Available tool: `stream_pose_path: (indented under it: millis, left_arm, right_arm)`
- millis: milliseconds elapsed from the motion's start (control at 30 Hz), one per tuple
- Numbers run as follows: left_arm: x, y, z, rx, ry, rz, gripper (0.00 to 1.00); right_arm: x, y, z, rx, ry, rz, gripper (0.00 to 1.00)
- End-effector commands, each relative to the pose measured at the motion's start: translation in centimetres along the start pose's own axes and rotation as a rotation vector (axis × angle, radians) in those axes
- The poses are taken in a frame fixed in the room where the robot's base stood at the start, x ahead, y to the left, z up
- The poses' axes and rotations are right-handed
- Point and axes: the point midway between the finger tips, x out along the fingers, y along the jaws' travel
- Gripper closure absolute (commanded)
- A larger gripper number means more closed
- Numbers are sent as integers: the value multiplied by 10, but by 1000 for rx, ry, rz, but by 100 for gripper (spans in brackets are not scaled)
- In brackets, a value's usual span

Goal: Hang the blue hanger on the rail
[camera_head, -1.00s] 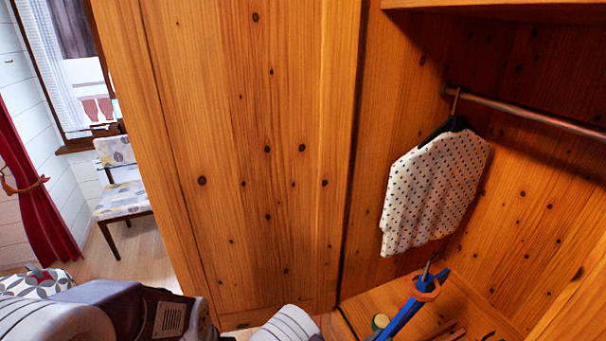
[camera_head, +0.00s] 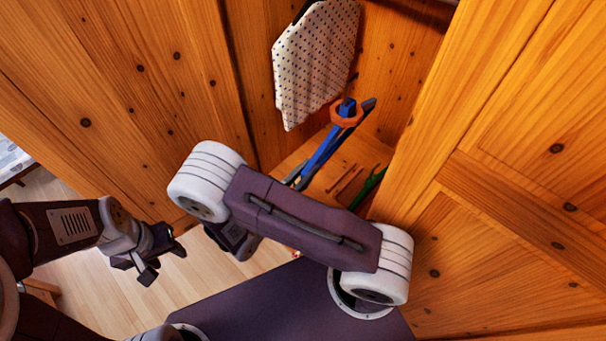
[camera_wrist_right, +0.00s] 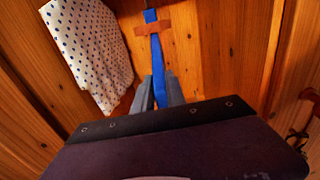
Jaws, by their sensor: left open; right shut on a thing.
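The blue hanger (camera_head: 322,153) is inside the wardrobe, seen nearly edge-on, with an orange-brown piece (camera_head: 346,114) around it near its far end. My right gripper (camera_head: 302,172) is shut on the blue hanger. In the right wrist view the blue hanger (camera_wrist_right: 157,60) runs up from between the grey fingers (camera_wrist_right: 159,90). My left gripper (camera_head: 150,262) is open and empty, low at the left, outside the wardrobe. The rail is in neither current view; the hanger's hook cannot be made out clearly.
A white dotted shirt (camera_head: 315,60) hangs inside, left of the blue hanger; it also shows in the right wrist view (camera_wrist_right: 88,45). A green item (camera_head: 369,188) and brown wooden pieces (camera_head: 345,181) lie on the wardrobe floor. Wooden panels (camera_head: 520,180) flank the opening.

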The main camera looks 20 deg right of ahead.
Motion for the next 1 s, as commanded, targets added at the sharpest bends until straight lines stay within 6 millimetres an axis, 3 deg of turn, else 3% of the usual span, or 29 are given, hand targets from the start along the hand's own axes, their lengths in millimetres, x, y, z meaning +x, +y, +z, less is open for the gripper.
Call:
stream_pose_path:
  millis: [33, 100, 200, 300, 400, 533, 767, 1000]
  left_arm:
    - [-46, 1, -5, 0, 0, 0, 53]
    - [-76, 2, -8, 0, 0, 0, 53]
    - [-114, 2, -12, 0, 0, 0, 53]
    - [-143, 3, -15, 0, 0, 0, 53]
    - [-162, 3, -17, 0, 0, 0, 53]
    - [-171, 3, -18, 0, 0, 0, 53]
    - [-168, 3, -17, 0, 0, 0, 53]
    - [-166, 3, -17, 0, 0, 0, 53]
  right_arm:
    - [0, -1, 54, 5, -1, -18, 100]
    - [1, -3, 94, 4, -1, -41, 100]
    - [1, -5, 144, 3, 0, -66, 100]
    - [2, -5, 181, 2, -2, -77, 100]
    - [2, -3, 205, -1, -2, -81, 100]
    - [3, -2, 216, -1, -2, -84, 100]
    - [5, -3, 214, -1, -3, -85, 100]
    - [24, -4, 214, -1, -3, -87, 100]
